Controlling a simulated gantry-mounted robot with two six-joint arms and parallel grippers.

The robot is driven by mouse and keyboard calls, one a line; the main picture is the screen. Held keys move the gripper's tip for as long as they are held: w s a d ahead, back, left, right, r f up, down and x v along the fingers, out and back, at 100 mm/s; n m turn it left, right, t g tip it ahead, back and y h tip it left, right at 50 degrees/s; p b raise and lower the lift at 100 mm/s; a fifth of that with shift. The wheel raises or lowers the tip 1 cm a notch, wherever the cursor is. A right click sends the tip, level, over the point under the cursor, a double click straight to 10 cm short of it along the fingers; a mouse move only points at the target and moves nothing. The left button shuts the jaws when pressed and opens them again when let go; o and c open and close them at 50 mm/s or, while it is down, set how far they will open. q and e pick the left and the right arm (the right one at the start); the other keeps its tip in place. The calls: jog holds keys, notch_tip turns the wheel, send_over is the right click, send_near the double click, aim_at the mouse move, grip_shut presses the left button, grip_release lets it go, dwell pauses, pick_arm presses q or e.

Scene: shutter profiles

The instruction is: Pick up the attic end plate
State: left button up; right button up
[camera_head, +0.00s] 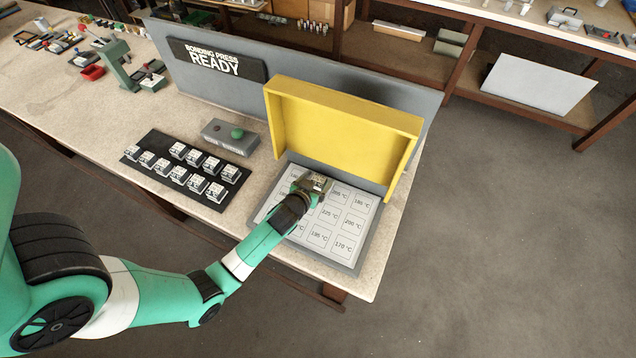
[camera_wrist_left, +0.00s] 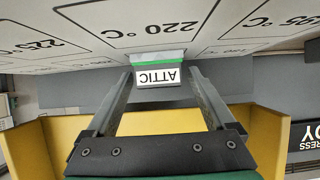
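The attic end plate (camera_wrist_left: 162,75) shows in the left wrist view as a small block with a white label reading ATTIC and a green strip along one edge. It is on the white printed press bed (camera_wrist_left: 95,30), near the field marked 220 °C. My left gripper (camera_head: 318,186) is low over the press bed in the head view. Its two fingers are apart, with the plate between or just beyond their tips. I cannot tell whether they touch it. In the head view, the gripper hides most of the plate. My right gripper is in neither view.
The yellow press lid (camera_head: 345,130) stands open behind the bed, close to my left gripper. A black tray (camera_head: 165,187) with several small labelled blocks lies to the left.

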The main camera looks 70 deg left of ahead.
pick_arm(q)
grip_shut()
dwell(0.3)
notch_tip(320, 180, up, 3)
jog(key=shift+r+p, duration=0.1)
jog(key=shift+p, duration=0.55)
jog(key=w+d+r+p+v, duration=0.1)
jog(key=p+v, duration=0.5)
jog(key=v, duration=1.1)
jog(key=shift+w+r+p, duration=0.25)
jog(key=shift+w+p, duration=0.05)
jog(key=shift+w, duration=0.35)
